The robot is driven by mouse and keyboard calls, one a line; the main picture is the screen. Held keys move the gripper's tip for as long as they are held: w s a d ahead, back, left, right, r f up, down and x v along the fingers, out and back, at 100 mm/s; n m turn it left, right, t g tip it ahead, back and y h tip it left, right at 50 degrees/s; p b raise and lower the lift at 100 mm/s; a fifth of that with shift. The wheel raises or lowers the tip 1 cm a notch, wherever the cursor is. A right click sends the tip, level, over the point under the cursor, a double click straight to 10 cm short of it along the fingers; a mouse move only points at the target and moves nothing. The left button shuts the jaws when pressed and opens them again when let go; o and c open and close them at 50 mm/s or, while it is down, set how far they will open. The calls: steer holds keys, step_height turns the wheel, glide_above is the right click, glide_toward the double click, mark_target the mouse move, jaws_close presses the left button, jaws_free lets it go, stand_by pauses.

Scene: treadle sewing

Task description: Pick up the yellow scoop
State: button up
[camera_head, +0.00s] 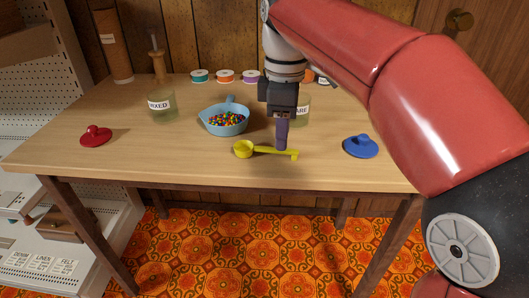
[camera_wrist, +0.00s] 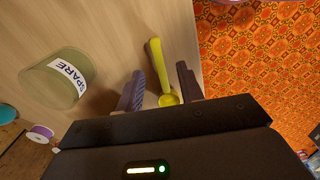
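The yellow scoop (camera_head: 244,149) lies on the table near its front edge, its bowl to the left and its handle pointing right. My gripper (camera_head: 282,148) points down over the handle and hides part of it. In the wrist view my gripper (camera_wrist: 161,72) is open, with one finger on each side of the yellow scoop (camera_wrist: 159,66) and a gap on both sides. The bowl shows lower down, partly hidden by my gripper's body. I cannot tell whether the fingertips reach the height of the handle.
A blue bowl of coloured beads (camera_head: 226,121) stands behind the scoop. A jar labelled SPARE (camera_wrist: 58,78) is close behind my gripper. A blue lid (camera_head: 361,147) lies to the right, a red lid (camera_head: 96,136) far left. The MIXED jar (camera_head: 162,105) stands back left.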

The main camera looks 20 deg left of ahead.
mark_target(266, 152)
steer(key=f, duration=0.4)
steer(key=shift+a+b, duration=0.25)
steer(key=shift+b, duration=0.05)
jaws_close()
steer(key=shift+r, duration=0.1)
